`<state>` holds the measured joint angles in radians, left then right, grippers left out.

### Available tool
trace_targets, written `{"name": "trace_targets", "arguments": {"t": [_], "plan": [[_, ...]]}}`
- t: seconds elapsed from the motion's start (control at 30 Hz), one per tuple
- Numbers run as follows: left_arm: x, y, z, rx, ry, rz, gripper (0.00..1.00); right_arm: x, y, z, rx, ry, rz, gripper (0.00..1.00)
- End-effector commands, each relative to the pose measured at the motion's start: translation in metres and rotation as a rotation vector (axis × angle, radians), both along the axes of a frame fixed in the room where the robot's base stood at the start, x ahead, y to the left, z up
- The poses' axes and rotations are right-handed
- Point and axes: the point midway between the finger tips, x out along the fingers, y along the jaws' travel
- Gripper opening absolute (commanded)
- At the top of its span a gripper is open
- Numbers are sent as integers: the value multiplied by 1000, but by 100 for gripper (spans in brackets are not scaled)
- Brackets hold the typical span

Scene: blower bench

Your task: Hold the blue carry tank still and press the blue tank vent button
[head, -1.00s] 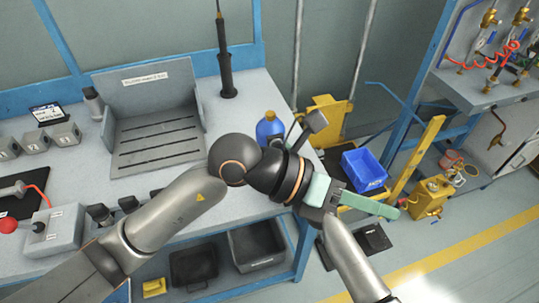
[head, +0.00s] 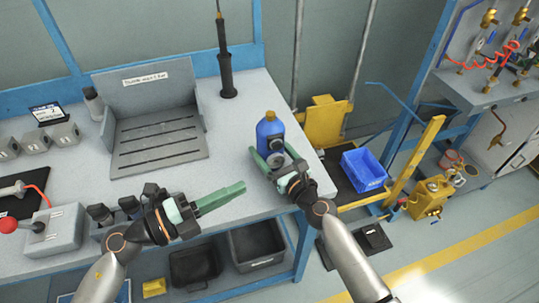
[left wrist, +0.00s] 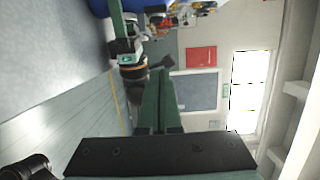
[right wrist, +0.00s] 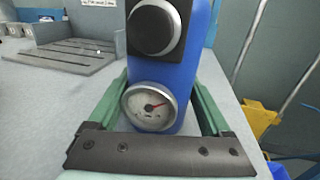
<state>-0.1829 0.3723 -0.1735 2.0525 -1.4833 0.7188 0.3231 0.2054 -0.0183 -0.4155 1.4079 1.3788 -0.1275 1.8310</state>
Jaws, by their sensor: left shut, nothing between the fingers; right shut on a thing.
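The blue carry tank (head: 268,130) stands upright near the right end of the bench, with a brass-coloured top. In the right wrist view its blue body (right wrist: 195,65) carries a black round knob-like part (right wrist: 157,28) and a white dial gauge (right wrist: 152,106) with a red needle. My right gripper (head: 268,157) is shut on the tank, one green finger on each side. My left gripper (head: 242,187) is shut and empty, over the bench front, left of and nearer than the tank. In the left wrist view its fingers (left wrist: 158,85) lie together. I cannot tell whether the black part is the vent button.
A grey tray fixture (head: 158,140) stands at the back left of the bench. A dark upright tool (head: 226,75) stands behind the tank. A control box with a red knob (head: 52,232) sits at the left. A blue bin (head: 364,170) is off the right end.

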Motion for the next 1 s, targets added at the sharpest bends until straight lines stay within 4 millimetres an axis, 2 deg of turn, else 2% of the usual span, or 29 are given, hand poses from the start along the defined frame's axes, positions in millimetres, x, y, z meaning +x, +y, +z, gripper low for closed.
{"name": "trace_targets", "arguments": {"t": [0.33,0.47,0.57,0.97,1.0], "plan": [[0,1,-1,0,1,4,0,0,0,0,0,0,1,0],[4,-5,0,-1,0,3,0,0,0,0,0,0,1,0],[11,-17,0,-3,-1,2,0,0,0,0,0,0,1,0],[55,-88,1,-4,0,1,0,0,0,0,0,0,1,0],[64,-82,0,1,1,5,0,0,0,0,0,0,1,0]]}}
